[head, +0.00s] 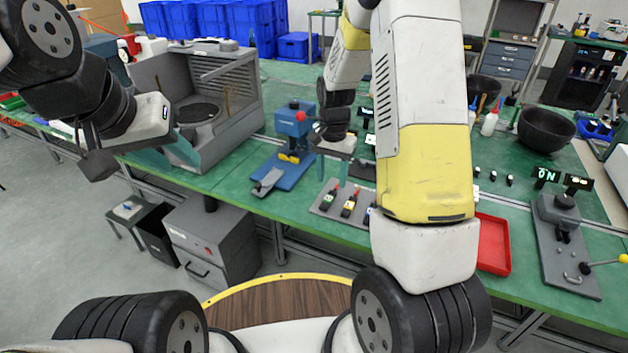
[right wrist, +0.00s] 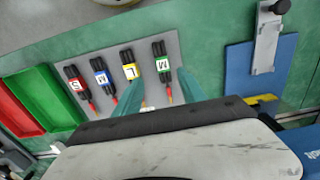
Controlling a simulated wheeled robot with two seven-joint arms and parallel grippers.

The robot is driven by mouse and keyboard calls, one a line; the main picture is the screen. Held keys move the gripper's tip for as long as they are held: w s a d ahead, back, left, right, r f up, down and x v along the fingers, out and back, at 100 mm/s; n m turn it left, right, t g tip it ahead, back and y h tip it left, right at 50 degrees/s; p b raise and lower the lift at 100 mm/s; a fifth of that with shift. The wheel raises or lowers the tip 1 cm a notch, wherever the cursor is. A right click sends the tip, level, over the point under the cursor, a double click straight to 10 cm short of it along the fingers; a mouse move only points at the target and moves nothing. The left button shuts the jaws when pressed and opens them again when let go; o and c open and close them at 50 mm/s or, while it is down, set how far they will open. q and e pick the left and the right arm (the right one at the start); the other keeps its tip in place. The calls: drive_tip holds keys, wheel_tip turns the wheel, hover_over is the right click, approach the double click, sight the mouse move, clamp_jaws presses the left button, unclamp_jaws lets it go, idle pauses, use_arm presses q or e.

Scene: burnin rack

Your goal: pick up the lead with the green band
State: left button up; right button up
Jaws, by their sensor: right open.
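The lead with the green band (right wrist: 162,64) is black, marked M, and lies on a grey mat (right wrist: 118,53) with its red end toward my gripper. It is the rightmost lead in the right wrist view and the leftmost in the head view (head: 328,198). My right gripper (right wrist: 160,92) is open and empty, its teal fingers on either side of the green lead's red end. In the head view my right gripper (head: 335,168) hangs over the mat's back edge. Contact cannot be told. My left gripper (head: 170,156) appears open and empty, far left near the grey enclosure.
Leads with yellow (right wrist: 129,66), blue (right wrist: 101,72) and red (right wrist: 76,84) bands lie beside it. Green (right wrist: 52,97) and red (right wrist: 15,107) trays lie beyond. A blue press (head: 290,150) stands beside the mat. A lever fixture (head: 565,235) stands at the right.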

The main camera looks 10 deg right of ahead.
sight(329, 198)
drive_tip(key=f, duration=0.7)
drive_tip(key=shift+w+a, duration=0.2)
drive_tip(key=shift+a, duration=0.05)
clamp_jaws()
